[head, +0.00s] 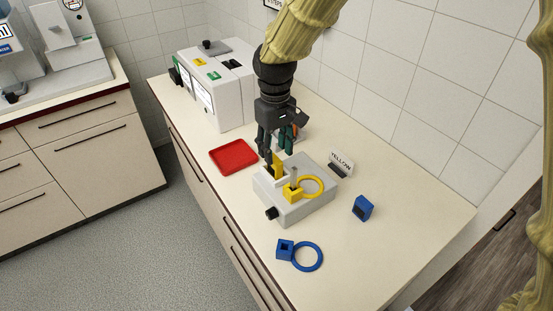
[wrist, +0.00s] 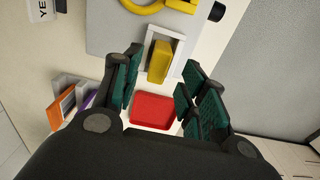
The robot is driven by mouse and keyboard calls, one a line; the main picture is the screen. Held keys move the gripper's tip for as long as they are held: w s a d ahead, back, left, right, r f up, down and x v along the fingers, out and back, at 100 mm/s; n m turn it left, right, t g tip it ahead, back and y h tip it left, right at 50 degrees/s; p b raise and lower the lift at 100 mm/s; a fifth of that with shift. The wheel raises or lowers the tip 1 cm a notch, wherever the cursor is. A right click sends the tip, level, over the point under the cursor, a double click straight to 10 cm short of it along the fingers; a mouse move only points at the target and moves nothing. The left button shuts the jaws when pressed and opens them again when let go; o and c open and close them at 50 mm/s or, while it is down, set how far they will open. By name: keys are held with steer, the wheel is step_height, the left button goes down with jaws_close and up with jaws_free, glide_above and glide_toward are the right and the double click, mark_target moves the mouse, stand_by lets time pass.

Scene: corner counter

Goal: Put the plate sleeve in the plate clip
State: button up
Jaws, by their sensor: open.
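A yellow block (head: 278,160), perhaps the plate sleeve, stands upright at a white square frame (head: 266,174), perhaps the plate clip, on a grey base (head: 310,208). In the wrist view the block (wrist: 160,61) shows inside the white frame (wrist: 179,64). My gripper (head: 271,152) is open above the frame. In the wrist view its fingers (wrist: 160,80) are spread to either side of the block, with gaps; I cannot tell how far down they reach. A yellow ring with a square socket (head: 312,186) sits on the base by a metal post (head: 295,174).
A red tray (head: 234,156) lies left of the base. A blue ring piece (head: 307,257) and a blue block (head: 363,208) lie in front and right. A YELLOW sign (head: 341,161) stands behind. A white machine (head: 222,88) fills the far counter.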

mark_target(276, 159)
step_height(276, 159, up, 7)
steer(key=b, duration=0.1)
steer(key=shift+r, duration=0.15)
stand_by(0.3)
